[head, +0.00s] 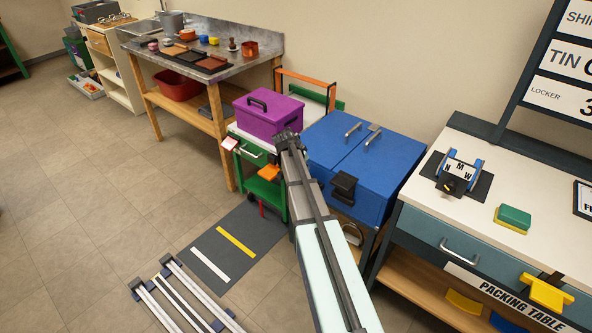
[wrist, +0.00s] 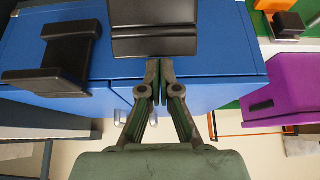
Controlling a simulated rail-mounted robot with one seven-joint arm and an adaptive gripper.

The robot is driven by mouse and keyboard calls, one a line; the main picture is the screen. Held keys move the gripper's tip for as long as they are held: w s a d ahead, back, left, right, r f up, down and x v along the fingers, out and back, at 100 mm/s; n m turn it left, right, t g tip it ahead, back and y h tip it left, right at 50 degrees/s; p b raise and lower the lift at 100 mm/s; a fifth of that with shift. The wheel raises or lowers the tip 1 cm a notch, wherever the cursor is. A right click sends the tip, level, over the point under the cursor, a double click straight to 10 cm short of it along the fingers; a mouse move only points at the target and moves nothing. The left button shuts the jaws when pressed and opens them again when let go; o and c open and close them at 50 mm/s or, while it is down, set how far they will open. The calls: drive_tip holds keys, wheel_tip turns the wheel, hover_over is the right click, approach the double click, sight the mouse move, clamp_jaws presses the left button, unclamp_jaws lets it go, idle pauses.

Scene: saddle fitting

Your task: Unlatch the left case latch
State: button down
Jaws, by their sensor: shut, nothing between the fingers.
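The blue case (head: 325,150) stands right of the purple box in the head view. One black latch (head: 343,188) shows on its front there and on the left of the wrist view (wrist: 65,50), lying across the lid seam. The left latch (wrist: 153,25) is a black piece at the top middle of the wrist view, which looks inverted. It is cut by the frame edge, and in the head view my arm hides it. My gripper (wrist: 160,68) is shut and empty, its tips at this latch's edge by the seam. I cannot tell whether they touch.
The purple box (head: 268,113) stands close to the left of the case and shows at the right of the wrist view (wrist: 285,90). The packing table (head: 510,190) stands to the right. Two silver handles (head: 373,135) are on the case top. The floor at left is open.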

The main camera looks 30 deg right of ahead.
drive_tip(key=shift+s+a+f, duration=0.25)
drive_tip(key=shift+a, duration=0.1)
idle(0.3)
wheel_tip(320, 180, up, 12)
drive_tip(key=a, duration=0.2)
drive_tip(key=shift+s, duration=0.35)
drive_tip(key=shift+a+f, duration=0.1)
drive_tip(key=shift+f, duration=0.05)
idle(0.4)
